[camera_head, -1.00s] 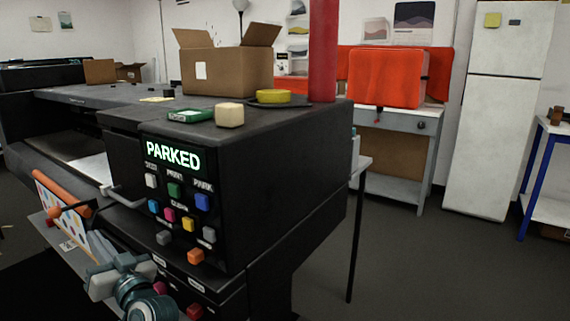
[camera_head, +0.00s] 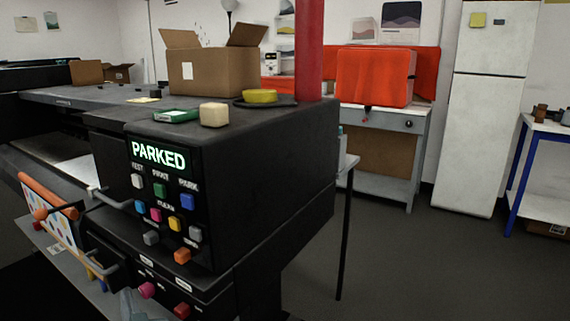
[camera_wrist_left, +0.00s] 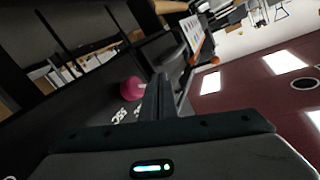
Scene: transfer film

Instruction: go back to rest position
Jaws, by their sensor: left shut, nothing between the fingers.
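My left gripper (camera_wrist_left: 159,90) shows in the left wrist view with its two fingers together and nothing between them. A pink knob (camera_wrist_left: 131,89) is close to the left of the fingers in that view. In the head view only a small pale blue-grey part of my left arm shows at the bottom edge, below the black printer (camera_head: 270,180). The printer's display (camera_head: 158,155) reads PARKED in green. My right gripper is in neither view.
A cardboard box (camera_head: 212,70), a green box (camera_head: 176,115) and a yellow tape roll (camera_head: 260,96) are on top. Dark floor (camera_head: 400,270) is clear to the right, before a white fridge (camera_head: 477,110).

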